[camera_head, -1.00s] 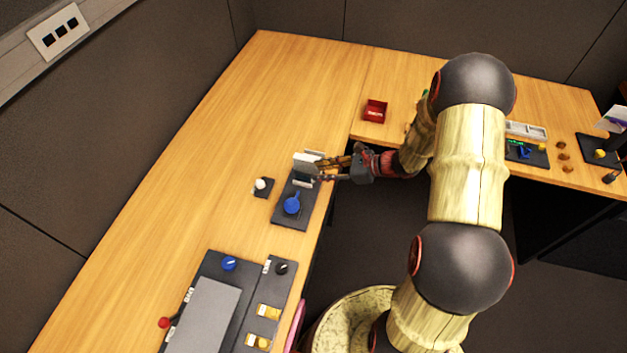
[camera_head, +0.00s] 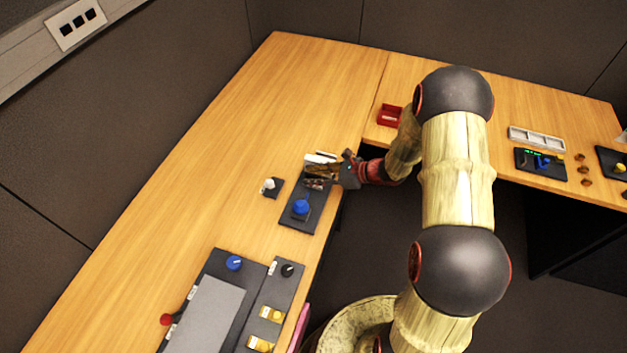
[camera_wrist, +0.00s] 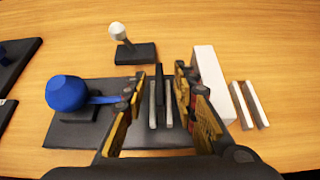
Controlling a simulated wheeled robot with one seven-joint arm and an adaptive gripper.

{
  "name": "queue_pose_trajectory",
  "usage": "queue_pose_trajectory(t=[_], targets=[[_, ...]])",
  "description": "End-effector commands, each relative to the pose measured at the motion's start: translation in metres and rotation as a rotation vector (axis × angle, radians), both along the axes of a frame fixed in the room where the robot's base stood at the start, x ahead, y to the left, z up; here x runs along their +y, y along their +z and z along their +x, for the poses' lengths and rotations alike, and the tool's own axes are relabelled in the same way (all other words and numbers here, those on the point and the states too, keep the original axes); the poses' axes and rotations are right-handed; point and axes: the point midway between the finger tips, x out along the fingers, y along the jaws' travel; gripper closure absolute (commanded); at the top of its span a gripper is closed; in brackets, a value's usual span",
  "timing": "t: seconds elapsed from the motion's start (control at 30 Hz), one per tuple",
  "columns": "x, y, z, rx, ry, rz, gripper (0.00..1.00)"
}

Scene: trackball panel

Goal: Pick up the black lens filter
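In the wrist view, a thin black plate (camera_wrist: 159,90), which looks like the black lens filter, stands upright between two pale rails on a dark panel (camera_wrist: 75,133). My gripper (camera_wrist: 160,88) is open, with one gold-and-black finger on each side of the plate and rails. I see gaps on both sides, and no clear contact. In the head view, my gripper (camera_head: 325,172) is at the far end of the dark panel (camera_head: 297,222). The filter cannot be made out there.
A blue trackball-like knob with a handle (camera_wrist: 68,93) sits left on the panel. A white block (camera_wrist: 212,85) stands just right of the fingers, with two pale bars (camera_wrist: 250,105) beyond. A white-knobbed joystick (camera_wrist: 130,45) is behind. A red box (camera_head: 390,115) is farther off. Wood left is clear.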

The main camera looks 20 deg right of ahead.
Motion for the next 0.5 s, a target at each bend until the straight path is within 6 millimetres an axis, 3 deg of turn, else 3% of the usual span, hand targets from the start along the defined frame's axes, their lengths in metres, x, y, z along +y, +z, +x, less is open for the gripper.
queue_pose_trajectory(t=[0.5], targets=[[-0.0001,0.0002,-0.0003,0.000,0.000,0.000,1.00]])
